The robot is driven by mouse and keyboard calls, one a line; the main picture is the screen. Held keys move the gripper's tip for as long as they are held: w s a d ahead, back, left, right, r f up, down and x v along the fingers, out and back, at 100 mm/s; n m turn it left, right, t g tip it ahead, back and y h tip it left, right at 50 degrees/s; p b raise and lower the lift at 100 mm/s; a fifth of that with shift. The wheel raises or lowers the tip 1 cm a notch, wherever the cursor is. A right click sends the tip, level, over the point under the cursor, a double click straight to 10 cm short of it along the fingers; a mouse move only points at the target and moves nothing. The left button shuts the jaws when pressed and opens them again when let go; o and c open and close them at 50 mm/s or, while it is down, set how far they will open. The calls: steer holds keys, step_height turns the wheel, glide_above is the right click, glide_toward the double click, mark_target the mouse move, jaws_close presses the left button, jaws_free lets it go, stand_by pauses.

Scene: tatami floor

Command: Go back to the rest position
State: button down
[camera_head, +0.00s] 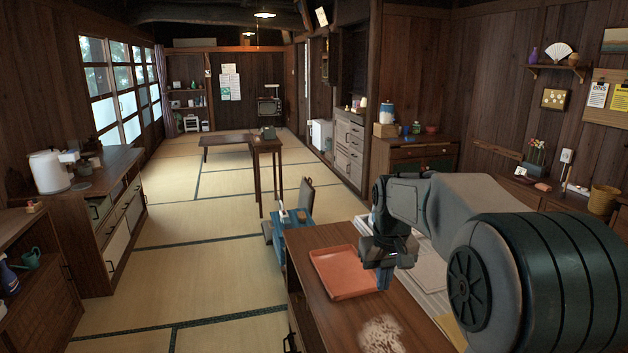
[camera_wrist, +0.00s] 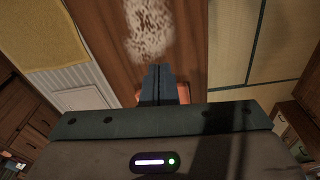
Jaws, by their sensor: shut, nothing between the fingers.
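My arm reaches in from the right in the head view and ends in my gripper (camera_head: 384,277). My gripper points down over the wooden counter (camera_head: 312,238), at the right edge of an orange-red tray (camera_head: 343,272). The tray looks empty where it shows; my gripper hides part of its right side. In the wrist view the two dark fingers (camera_wrist: 158,70) are together with nothing between them. Small bits of the tray (camera_wrist: 184,92) show beside the fingers.
A pale speckled patch (camera_head: 382,335) lies on the counter nearer the camera. A light board or panel (camera_head: 425,268) lies behind my arm. A blue chair or stool (camera_head: 279,235) stands past the counter's far end. Open tatami floor (camera_head: 215,265) lies to the left.

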steer(key=s+f+m, duration=0.1)
steer(key=s, duration=1.1)
steer(key=s+f+t, duration=0.1)
steer(key=s+f, duration=0.1)
steer(key=s, duration=1.1)
steer(key=shift+f+m+t, duration=0.25)
steer(key=shift+m+t, duration=0.05)
steer(key=shift+m, duration=0.1)
